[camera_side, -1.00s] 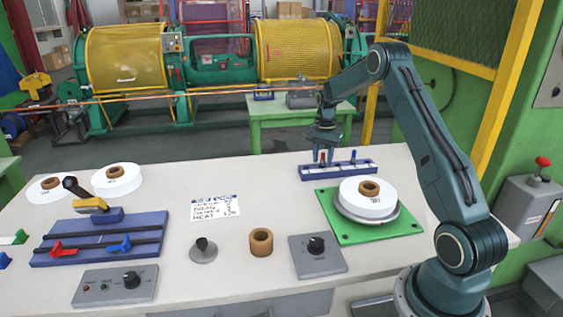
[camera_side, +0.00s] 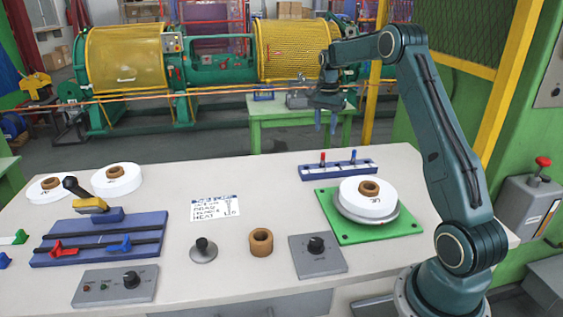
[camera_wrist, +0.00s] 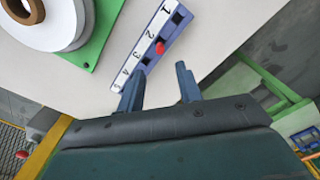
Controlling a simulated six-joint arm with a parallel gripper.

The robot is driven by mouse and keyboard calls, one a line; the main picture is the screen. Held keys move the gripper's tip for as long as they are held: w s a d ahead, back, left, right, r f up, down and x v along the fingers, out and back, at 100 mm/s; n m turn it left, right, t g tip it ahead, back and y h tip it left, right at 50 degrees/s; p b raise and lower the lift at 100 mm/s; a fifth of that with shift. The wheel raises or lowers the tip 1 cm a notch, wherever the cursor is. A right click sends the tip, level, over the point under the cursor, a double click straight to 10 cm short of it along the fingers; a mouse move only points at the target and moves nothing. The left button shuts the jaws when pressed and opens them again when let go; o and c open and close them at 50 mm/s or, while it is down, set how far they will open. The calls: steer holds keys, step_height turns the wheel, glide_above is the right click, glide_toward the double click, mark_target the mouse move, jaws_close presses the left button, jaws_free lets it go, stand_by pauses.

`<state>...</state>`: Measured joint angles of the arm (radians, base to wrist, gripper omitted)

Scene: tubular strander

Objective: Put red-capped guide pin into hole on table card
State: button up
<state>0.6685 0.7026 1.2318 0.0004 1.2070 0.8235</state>
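The red-capped guide pin (camera_side: 322,157) stands upright in the blue rack (camera_side: 338,170) at the back right of the table. In the wrist view its red cap (camera_wrist: 160,47) shows in a row of dark holes, beside a numbered white strip (camera_wrist: 138,52). A blue-capped pin (camera_side: 353,156) stands in the same rack, to the right. The table card (camera_side: 214,208) lies mid-table; its small print is hard to read. My gripper (camera_side: 325,120) is above and behind the rack, its fingers spread and empty. In the wrist view the fingers (camera_wrist: 159,88) are apart, clear of the pin.
A white spool (camera_side: 367,201) sits on a green plate (camera_side: 330,222) just in front of the rack. A grey knob box (camera_side: 317,254), a brown ring (camera_side: 261,243) and a blue slider fixture (camera_side: 100,240) stand nearer. The table around the card is clear.

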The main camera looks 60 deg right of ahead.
steer(key=shift+r, duration=0.25)
stand_by(0.4)
steer(key=s+a+r+n+t, duration=0.1)
steer(key=s+a+r+n, duration=0.2)
steer(key=a+r, duration=0.3)
steer(key=s+a+r+n+t+h, duration=0.1)
steer(key=s+a+r+n, duration=0.15)
steer(key=a, duration=0.55)
steer(key=s+a+r+n+t, duration=0.1)
steer(key=s+a+r+n, duration=0.15)
steer(key=a+r, duration=0.4)
steer(key=s+a+f+n+t, duration=0.1)
steer(key=s+a+f+n, duration=0.1)
steer(key=s+a+n, duration=0.2)
steer(key=s+a+f+n+t+y, duration=0.1)
steer(key=s+a+n, duration=0.4)
steer(key=s+a, duration=0.5)
steer(key=s+f, duration=0.1)
steer(key=s, duration=0.3)
steer(key=shift+s+a+f+t, duration=0.15)
steer(key=shift+f+t, duration=0.15)
steer(key=shift+f, duration=0.05)
